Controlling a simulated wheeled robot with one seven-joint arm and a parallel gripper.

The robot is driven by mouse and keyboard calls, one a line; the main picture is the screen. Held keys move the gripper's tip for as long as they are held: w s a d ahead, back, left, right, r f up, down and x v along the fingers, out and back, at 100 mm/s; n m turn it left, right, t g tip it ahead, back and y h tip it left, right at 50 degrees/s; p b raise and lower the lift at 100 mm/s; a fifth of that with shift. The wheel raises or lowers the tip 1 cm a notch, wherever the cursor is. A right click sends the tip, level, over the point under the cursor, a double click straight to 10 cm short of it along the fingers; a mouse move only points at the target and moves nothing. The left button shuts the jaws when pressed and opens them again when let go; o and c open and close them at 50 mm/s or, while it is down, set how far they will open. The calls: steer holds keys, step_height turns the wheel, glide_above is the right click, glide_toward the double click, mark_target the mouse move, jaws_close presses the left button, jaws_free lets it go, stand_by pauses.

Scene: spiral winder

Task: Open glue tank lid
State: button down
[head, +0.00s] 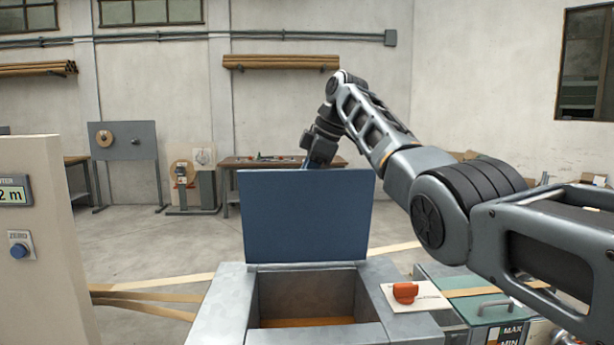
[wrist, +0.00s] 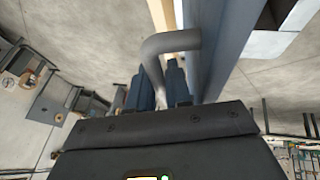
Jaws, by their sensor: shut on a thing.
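The blue glue tank lid (head: 308,217) stands upright at the back edge of the grey glue tank (head: 230,300). The tank's square mouth is open, with an orange-brown layer low inside. My gripper (head: 307,164) is at the lid's top edge, on its far side, and its fingertips are hidden there by the lid. In the wrist view my gripper (wrist: 161,88) is shut on the bent grey lid handle (wrist: 172,42), which stands out from the lid's face. The lid (wrist: 222,45) shows edge-on beside the fingers.
An orange-red knob (head: 405,292) on a pale plate sits right of the tank mouth. Farther right is a green-topped box (head: 480,309) with a handle. A beige cabinet (head: 45,250) with a display and blue button stands at left. The floor behind the tank has free room.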

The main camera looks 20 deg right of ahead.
steer(key=shift+f, duration=0.15)
steer(key=c, duration=1.4)
jaws_free()
steer(key=b+v, duration=0.1)
steer(key=v, duration=0.6)
steer(key=shift+r+b, duration=0.4)
steer(key=shift+d, duration=0.1)
